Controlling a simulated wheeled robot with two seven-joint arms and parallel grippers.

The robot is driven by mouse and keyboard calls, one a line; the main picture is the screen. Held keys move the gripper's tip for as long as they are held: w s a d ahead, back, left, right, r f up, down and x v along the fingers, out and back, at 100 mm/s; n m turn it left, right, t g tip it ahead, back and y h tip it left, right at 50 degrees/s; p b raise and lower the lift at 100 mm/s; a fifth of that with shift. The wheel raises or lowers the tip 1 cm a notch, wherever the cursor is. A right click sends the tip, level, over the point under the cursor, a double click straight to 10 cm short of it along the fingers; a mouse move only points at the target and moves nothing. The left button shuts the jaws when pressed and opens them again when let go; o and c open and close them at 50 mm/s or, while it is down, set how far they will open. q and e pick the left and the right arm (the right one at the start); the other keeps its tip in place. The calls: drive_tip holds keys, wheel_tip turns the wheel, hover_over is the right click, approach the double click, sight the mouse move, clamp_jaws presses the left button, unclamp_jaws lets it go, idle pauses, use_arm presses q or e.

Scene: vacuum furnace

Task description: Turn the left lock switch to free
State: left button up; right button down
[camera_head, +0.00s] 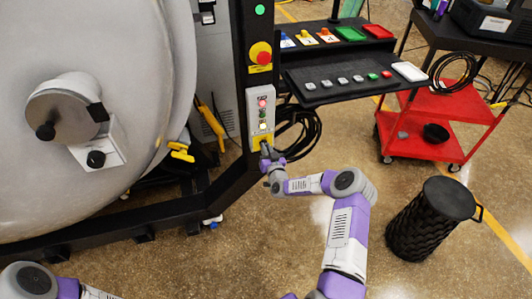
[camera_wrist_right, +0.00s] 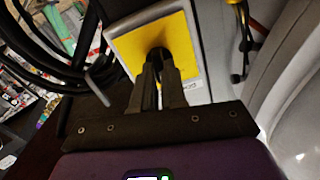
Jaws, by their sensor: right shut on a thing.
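The grey control box (camera_head: 261,110) on the black post has round lights and a yellow plate (camera_head: 257,142) at its lower end. In the right wrist view, a dark lock switch (camera_wrist_right: 158,53) sits on the yellow plate (camera_wrist_right: 187,38). My right gripper (camera_head: 267,151) is at the bottom of the box. The right wrist view shows its two fingers (camera_wrist_right: 159,72) closed around the switch, hiding most of it. I cannot read the switch's position. My left gripper is out of view.
A large grey round furnace door (camera_head: 140,90) fills the left. A red emergency button (camera_head: 260,53) is above the box. Black cables (camera_head: 302,128) hang beside it. A black shelf (camera_head: 340,98), red cart (camera_head: 425,148) and black bin (camera_head: 425,225) stand to the right.

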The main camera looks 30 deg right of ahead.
drive_tip(key=shift+d+f+m+b, duration=0.1)
drive_tip(key=shift+m+b, duration=0.95)
drive_tip(key=shift+m, duration=0.85)
drive_tip(key=c, duration=1.2)
unclamp_jaws()
drive_tip(key=p+v, duration=0.2)
drive_tip(key=v, duration=0.5)
drive_tip(key=shift+s, duration=0.3)
